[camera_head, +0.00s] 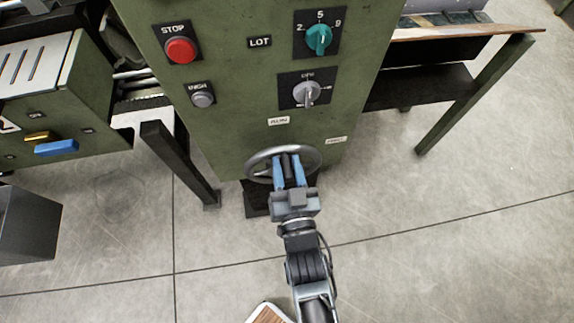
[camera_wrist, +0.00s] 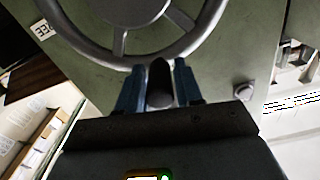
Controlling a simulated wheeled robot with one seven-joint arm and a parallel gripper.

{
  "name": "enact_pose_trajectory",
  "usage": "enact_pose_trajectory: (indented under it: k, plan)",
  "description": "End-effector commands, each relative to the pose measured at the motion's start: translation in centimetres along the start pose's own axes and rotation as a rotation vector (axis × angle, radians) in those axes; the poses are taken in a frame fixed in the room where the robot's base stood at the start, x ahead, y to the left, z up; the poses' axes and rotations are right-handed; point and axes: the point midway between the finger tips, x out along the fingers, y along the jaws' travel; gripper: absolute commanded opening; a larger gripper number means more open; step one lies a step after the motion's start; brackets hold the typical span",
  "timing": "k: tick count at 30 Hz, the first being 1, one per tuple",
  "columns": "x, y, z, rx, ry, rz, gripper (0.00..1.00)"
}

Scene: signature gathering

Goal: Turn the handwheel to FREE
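The grey handwheel (camera_head: 256,160) is low on the front of the green machine cabinet (camera_head: 235,100). In the wrist view its rim (camera_wrist: 75,40) and spokes fill the top. A dark crank handle (camera_wrist: 160,85) sticks out from the rim towards me. My gripper (camera_head: 289,170) has its blue fingers either side of this handle, with no clear gap, so it looks shut on it. The fingers also show in the wrist view (camera_wrist: 160,82). A small white label (camera_head: 278,120) reading RUN is above the wheel; another label (camera_head: 336,139), too small to read surely, is to its upper right.
Above the wheel are a red STOP button (camera_head: 180,50), a grey button (camera_head: 203,99), a teal knob (camera_head: 318,39) and a grey selector (camera_head: 306,93). Dark table legs (camera_head: 178,160) stand at both sides. The floor (camera_head: 440,230) to the right is clear.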

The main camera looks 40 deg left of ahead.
Motion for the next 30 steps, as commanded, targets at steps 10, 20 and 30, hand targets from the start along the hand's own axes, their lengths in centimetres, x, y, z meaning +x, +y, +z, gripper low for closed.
enact_pose_trajectory:
  k: [10,20,30]
  plan:
    - [-0.02,0.01,0.0,0.0,0.0,0.0,0.01]
    - [-0.02,0.01,-0.01,0.0,0.0,0.0,0.0]
    - [-0.03,-0.33,0.21,0.063,0.0,-0.001,0.0]
